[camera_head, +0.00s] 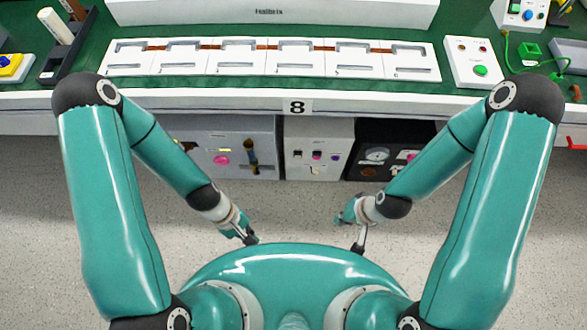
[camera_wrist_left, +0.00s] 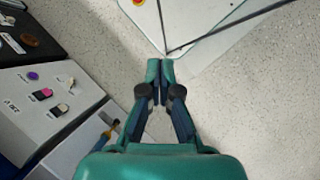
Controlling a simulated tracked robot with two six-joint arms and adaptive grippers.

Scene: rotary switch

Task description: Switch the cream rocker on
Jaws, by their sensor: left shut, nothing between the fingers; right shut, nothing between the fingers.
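A small rocker with a cream face and a black part (camera_wrist_left: 57,112) sits on a light grey panel (camera_wrist_left: 27,128) in the left wrist view, beside a pink switch (camera_wrist_left: 43,95) and a purple knob (camera_wrist_left: 33,76). The panel also shows under the bench in the head view (camera_head: 342,130), where its controls are too small to read. My left gripper (camera_head: 251,239) is shut and empty, low over the floor and apart from the panel; its fingertips (camera_wrist_left: 160,68) meet in the left wrist view. My right gripper (camera_head: 358,248) is shut and empty near my body.
A grey box with a pink button (camera_head: 221,160) stands left of the panel; a black box (camera_head: 372,138) with a dial stands right. The bench edge (camera_head: 200,101) overhangs them. White modules (camera_head: 240,58) line the green bench top. Open speckled floor (camera_head: 300,215) lies before the boxes.

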